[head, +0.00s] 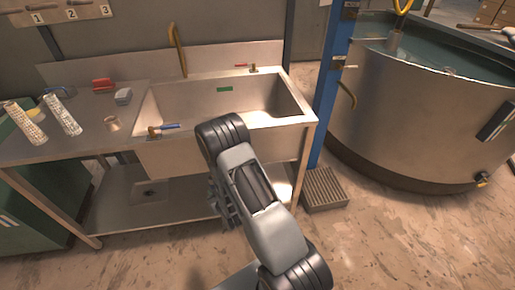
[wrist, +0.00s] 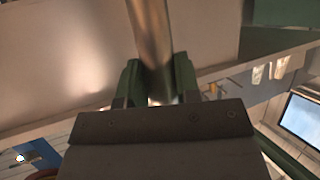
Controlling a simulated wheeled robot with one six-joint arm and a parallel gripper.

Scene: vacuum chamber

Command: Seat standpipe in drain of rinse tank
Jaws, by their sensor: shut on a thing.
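In the wrist view a shiny metal pipe (wrist: 150,30), likely the standpipe, stands between the green fingers of my gripper (wrist: 158,82). The gripper is shut on it, and the pipe's far end runs out of the picture. In the head view my arm reaches over the front of the steel sink basin (head: 165,105), hiding the pipe and most of the gripper. The basin has a small green label on its back wall and looks empty. I cannot see a drain in it. A large round steel tank (head: 400,125) with water stands at the right; no label tells which is the rinse tank.
A brass tap (head: 178,50) rises behind the basin. A blue-handled valve (head: 163,129) sits on its front left rim. Two patterned cylinders (head: 62,115) (head: 25,122) and a red brush (head: 103,84) are on the left counter. A blue post (head: 328,95) and a grated step (head: 323,188) stand right of the sink.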

